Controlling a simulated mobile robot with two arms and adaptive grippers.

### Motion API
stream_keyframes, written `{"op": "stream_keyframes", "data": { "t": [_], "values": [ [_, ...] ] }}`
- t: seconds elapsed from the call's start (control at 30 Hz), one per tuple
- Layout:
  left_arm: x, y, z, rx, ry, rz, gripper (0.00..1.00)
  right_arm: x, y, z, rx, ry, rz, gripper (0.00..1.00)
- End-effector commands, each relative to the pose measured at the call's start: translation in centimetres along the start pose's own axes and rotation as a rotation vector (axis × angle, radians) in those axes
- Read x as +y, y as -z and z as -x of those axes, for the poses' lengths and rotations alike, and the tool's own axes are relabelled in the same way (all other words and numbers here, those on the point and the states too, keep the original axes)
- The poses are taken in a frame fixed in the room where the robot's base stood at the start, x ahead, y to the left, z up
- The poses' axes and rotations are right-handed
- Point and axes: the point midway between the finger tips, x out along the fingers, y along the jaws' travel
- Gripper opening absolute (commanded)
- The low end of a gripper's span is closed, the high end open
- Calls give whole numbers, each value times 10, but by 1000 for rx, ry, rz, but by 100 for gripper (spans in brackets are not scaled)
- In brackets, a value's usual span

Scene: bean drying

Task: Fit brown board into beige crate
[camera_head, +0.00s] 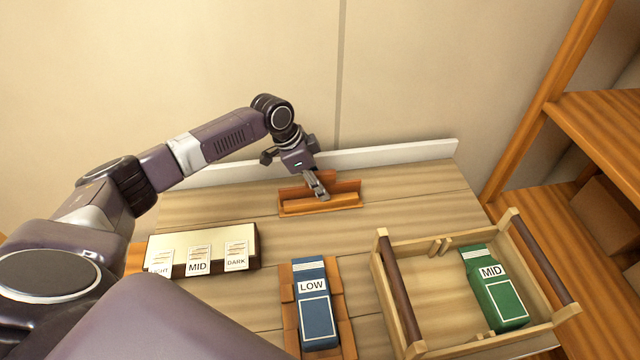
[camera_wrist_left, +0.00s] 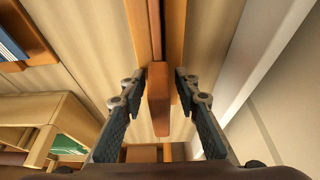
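The brown board (camera_head: 345,187) stands on edge in a low orange-brown wooden holder (camera_head: 322,208) at the back of the table. My left gripper (camera_head: 318,188) is over it. In the left wrist view, my left gripper (camera_wrist_left: 160,110) is open, with one finger on each side of the board's narrow edge (camera_wrist_left: 158,98) and gaps visible on both sides. The beige crate (camera_head: 385,240) stands at the front right, with dark brown handle bars and small slotted guides on its inner wall. A green MID bag (camera_head: 495,290) is in its right part; its left part is empty. My right gripper is not in view.
A blue LOW bag (camera_head: 313,312) lies on a brown wooden stand (camera_head: 345,330) left of the crate. A box with label cards (camera_head: 203,250) is at the left. A white ledge (camera_head: 390,154) runs along the back. Wooden shelves (camera_head: 600,125) stand at the right.

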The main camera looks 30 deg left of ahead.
Motion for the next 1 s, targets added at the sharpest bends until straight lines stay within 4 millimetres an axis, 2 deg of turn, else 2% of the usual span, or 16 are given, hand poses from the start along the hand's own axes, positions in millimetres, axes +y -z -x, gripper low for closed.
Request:
{"op": "stream_keyframes", "data": {
  "t": [0.2, 0.37, 0.4, 0.6, 0.7, 0.83, 1.0],
  "values": [
    [0, 0, 0, 0, 1, 0, 29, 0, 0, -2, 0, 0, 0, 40],
    [-1, -2, -3, 1, 3, -1, 29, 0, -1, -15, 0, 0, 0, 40],
    [-2, 0, 8, 4, 5, -1, 29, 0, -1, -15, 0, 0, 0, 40],
    [-1, 8, 44, 4, 4, -2, 29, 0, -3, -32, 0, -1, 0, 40],
    [0, 11, 62, 2, 3, 0, 29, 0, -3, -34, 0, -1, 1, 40],
    [1, 11, 74, 0, 1, 0, 29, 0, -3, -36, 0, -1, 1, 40],
    [1, 11, 79, 0, 0, 1, 29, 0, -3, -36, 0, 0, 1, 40]
  ]
}}
